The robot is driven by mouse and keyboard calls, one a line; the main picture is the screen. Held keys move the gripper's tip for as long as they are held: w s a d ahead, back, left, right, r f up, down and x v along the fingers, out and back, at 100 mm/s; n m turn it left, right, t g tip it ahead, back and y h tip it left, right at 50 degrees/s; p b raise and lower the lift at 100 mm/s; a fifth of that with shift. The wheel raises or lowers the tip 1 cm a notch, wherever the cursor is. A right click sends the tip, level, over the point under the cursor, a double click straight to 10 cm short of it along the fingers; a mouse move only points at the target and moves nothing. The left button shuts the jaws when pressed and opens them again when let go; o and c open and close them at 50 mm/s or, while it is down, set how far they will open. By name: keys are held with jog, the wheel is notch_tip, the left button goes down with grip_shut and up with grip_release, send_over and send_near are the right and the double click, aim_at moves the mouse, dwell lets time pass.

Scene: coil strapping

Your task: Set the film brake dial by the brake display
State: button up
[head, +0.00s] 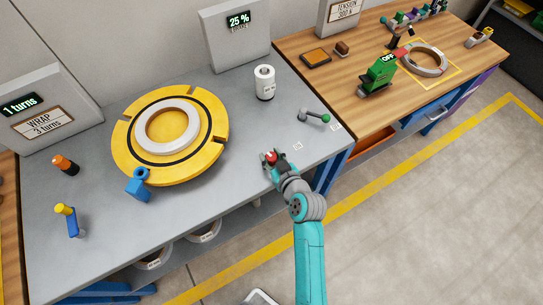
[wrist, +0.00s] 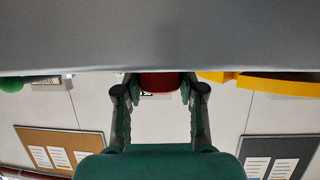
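The brake display (head: 238,22) on a grey upright panel at the back of the grey table reads 25 %. My gripper (head: 271,158) is low at the table's front right, with a red knob (head: 270,156) between its fingertips. In the wrist view the red knob (wrist: 160,82) fills the space between the two fingertips, which look shut against its sides. The fingers hide much of the knob, and any pointer mark on it cannot be seen. I cannot tell from the frames whether this knob is labelled as the brake dial; a small label (head: 298,146) lies to its right.
A yellow turntable (head: 217,123) carrying a white ring (head: 166,142) stands left of my gripper. A grey lever with a green ball (head: 326,118) stands to the right, and a white roll (head: 264,84) behind. A blue block (head: 138,189) sits at the turntable's front edge.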

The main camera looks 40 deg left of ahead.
jog(key=shift+c, duration=1)
jog(key=shift+f+m+t+h, duration=0.1)
jog(key=shift+m+t+h, duration=0.6)
jog(key=shift+m+t, duration=0.25)
jog(key=shift+m+t+h, duration=0.3)
jog(key=shift+m+t, duration=0.05)
jog(key=shift+m, duration=0.1)
jog(key=o, duration=1.2)
jog(key=shift+c, duration=0.2)
